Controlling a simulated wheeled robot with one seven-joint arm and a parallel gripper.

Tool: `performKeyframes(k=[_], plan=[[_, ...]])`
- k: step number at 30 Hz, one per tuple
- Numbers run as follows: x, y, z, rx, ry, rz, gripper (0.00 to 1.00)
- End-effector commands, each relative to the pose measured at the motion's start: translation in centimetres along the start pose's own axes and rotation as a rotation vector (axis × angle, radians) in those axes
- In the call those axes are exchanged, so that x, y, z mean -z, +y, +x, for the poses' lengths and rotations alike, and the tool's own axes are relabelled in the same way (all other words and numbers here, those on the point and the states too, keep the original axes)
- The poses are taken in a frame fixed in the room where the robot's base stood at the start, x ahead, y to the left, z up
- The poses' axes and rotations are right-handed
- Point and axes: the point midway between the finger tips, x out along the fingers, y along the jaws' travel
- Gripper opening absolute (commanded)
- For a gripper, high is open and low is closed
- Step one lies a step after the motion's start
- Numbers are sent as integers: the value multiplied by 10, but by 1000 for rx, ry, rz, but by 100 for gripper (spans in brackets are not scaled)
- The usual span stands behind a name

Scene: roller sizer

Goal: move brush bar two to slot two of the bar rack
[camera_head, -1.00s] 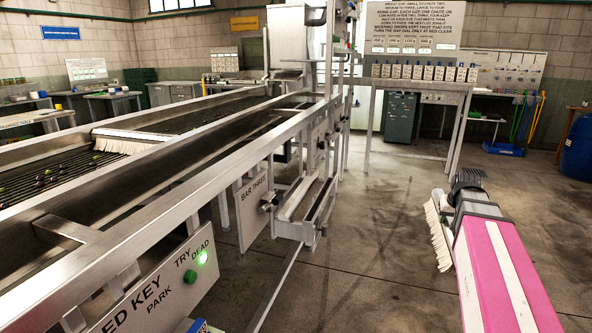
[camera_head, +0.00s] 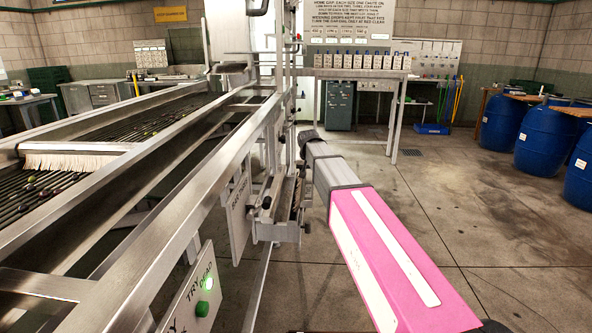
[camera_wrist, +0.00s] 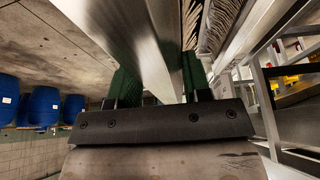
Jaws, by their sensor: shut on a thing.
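My gripper (camera_wrist: 160,78) is shut on a pale metal brush bar (camera_wrist: 148,40), which runs between its two dark green fingers in the wrist view. Pale bristles (camera_wrist: 215,28) show to the right of the fingers. In the head view my arm reaches forward beside the sizer's right side, and its dark end hides the fingers and most or all of the held bar. A narrow metal holder (camera_head: 277,215) on the sizer's side stands left of my arm; I cannot tell if it is the bar rack or read any slot numbers.
Another brush bar (camera_head: 75,155) with white bristles lies across the roller bed. The sizer frame (camera_head: 190,205) fills the left. Blue barrels (camera_head: 535,137) stand right, with open floor (camera_head: 450,215) between.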

Motion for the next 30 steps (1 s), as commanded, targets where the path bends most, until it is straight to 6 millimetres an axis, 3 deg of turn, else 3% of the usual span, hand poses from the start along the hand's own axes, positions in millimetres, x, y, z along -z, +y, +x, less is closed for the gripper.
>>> performKeyframes(k=[1,3,8,23,30], plan=[[8,-17,0,1,2,-1,6],[11,-33,0,0,3,0,6],[14,-49,-1,-2,5,5,6],[12,-50,-3,-2,6,6,6],[8,-50,8,-2,6,6,6]])
